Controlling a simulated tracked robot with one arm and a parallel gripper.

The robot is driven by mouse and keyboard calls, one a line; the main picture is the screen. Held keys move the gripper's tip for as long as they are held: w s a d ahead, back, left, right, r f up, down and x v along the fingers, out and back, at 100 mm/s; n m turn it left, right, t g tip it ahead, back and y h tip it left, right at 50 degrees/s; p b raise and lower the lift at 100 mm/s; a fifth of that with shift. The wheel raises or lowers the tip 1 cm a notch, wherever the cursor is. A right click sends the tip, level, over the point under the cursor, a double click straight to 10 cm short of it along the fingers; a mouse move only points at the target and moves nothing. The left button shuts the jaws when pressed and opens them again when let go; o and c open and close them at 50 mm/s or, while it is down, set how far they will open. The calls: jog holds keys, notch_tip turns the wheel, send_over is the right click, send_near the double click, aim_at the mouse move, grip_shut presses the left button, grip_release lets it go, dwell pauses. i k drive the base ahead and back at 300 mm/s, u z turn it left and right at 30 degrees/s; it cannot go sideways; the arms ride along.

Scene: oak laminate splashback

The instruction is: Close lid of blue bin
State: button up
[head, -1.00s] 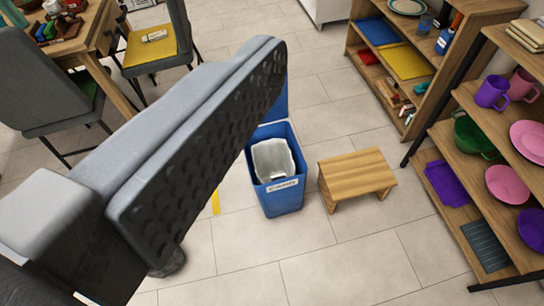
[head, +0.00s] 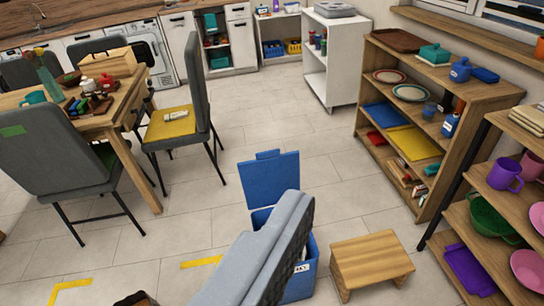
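The blue bin (head: 303,282) stands on the tiled floor at the lower middle, partly hidden behind my gripper. Its blue lid (head: 268,180) stands open and upright at the bin's far side, with a small tab on its top edge. My gripper (head: 285,222) shows as a grey finger with a dark dimpled pad, reaching up from the bottom edge. Its tip overlaps the lid's lower right part in the picture; I cannot tell whether they touch. The other finger cannot be made out. Most of the bin's opening is hidden.
A wooden step stool (head: 371,262) stands close to the bin's right. Wooden shelves (head: 437,190) line the right side. A dining table (head: 125,110) and grey chairs (head: 186,125) stand at left. Floor (head: 300,130) behind the lid is clear.

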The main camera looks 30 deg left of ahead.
aim_at(264, 179)
jog(key=z, duration=0.45)
jog(key=i, duration=1.3)
jog(key=u, duration=0.55)
